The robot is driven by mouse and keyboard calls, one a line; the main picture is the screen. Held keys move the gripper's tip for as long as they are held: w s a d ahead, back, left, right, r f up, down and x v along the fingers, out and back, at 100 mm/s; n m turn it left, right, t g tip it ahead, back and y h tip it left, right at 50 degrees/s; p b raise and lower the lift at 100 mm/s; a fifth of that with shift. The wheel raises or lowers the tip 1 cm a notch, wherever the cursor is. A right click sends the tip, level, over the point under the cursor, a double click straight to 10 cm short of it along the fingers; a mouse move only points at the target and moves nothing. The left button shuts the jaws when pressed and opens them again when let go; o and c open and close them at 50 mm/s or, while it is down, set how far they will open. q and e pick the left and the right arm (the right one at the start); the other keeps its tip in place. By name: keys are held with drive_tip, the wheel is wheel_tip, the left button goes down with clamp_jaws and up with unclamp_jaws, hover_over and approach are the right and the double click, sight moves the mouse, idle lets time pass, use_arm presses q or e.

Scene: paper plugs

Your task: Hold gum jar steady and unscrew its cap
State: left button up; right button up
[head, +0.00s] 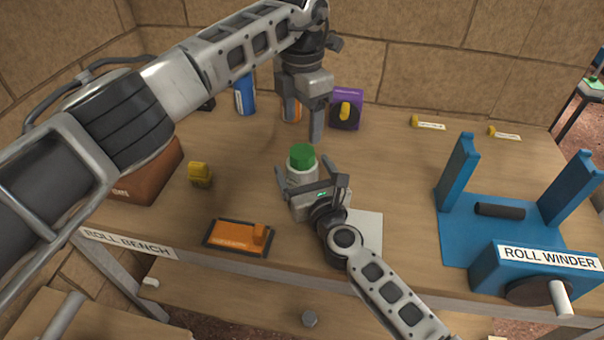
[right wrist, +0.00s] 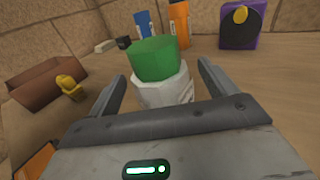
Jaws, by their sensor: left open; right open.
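The gum jar (head: 302,174) is white with a green cap (head: 302,156) and stands upright on the bench. My right gripper (head: 312,176) is open, with its fingers on either side of the jar at body height; in the right wrist view the jar (right wrist: 165,88) sits between the two fingers, its green cap (right wrist: 154,60) above them. I cannot tell whether the fingers touch it. My left gripper (head: 315,122) is open and empty, pointing down above and behind the jar, clear of the cap.
A blue roll winder (head: 490,230) stands at the right. An orange tool (head: 238,236), a yellow object (head: 200,174) and a brown box (head: 150,175) are at the left. A pale sheet (head: 368,232) lies near the front edge.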

sight(302, 151)
drive_tip(key=shift+c, duration=0.3)
clamp_jaws()
use_arm(q)
drive_tip(key=m, duration=0.8)
drive_tip(key=shift+m, duration=0.3)
drive_tip(key=m, duration=0.4)
drive_tip(key=shift+r+m, duration=0.1)
drive_tip(key=shift+m, duration=0.3)
drive_tip(key=m, duration=1.3)
drive_tip(key=shift+f+m, duration=0.3)
drive_tip(key=shift+f, duration=3.7)
